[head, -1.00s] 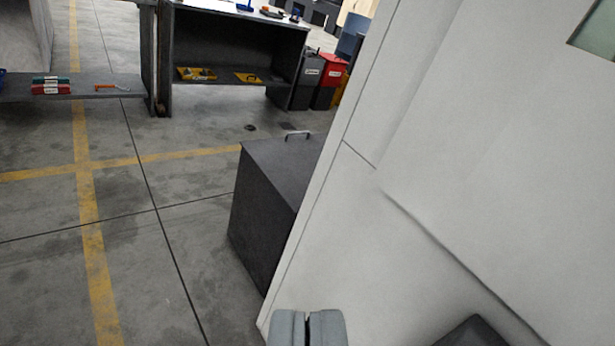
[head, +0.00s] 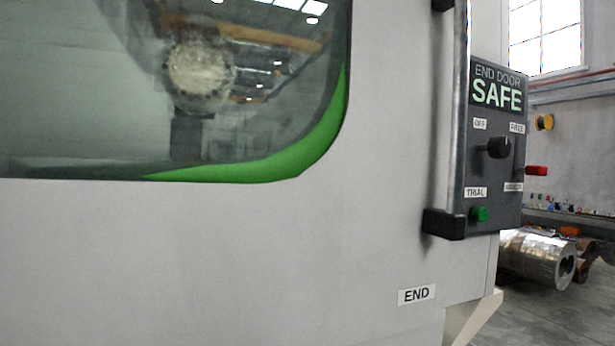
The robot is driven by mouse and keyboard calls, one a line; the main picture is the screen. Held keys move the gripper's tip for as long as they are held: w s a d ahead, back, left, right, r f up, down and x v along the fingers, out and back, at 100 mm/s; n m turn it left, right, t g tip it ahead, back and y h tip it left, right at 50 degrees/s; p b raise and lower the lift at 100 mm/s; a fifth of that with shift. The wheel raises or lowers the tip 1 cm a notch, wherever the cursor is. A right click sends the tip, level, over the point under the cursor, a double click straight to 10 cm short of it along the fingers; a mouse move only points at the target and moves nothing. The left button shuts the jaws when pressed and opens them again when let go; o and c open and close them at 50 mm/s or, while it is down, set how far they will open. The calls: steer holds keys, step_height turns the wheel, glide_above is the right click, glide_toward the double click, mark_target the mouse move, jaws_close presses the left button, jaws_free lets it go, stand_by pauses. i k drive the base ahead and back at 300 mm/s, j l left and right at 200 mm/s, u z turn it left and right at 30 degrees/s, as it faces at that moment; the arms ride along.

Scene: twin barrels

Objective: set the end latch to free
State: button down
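The dark control panel (head: 508,210) of the end door is at the right of the view. Its display (head: 497,90) reads "END DOOR SAFE". Below it is a black knob (head: 499,147), with an "OFF" label (head: 480,124) above left, a "FREE" label (head: 517,128) above right and a small unreadable label (head: 513,187) below. I cannot tell which label the knob points to. A green button (head: 479,214) sits under a "TRIAL" label (head: 475,192). My gripper is not in view.
A vertical grey door handle (head: 460,110) stands out just left of the panel. The pale machine door (head: 230,260) has a green-edged window. An "END" label (head: 416,294) is low on it. A red part (head: 537,170) juts out right of the panel. A metal cylinder (head: 540,258) lies beyond.

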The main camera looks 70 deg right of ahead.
mark_target(528, 170)
steer(key=z, duration=3.15)
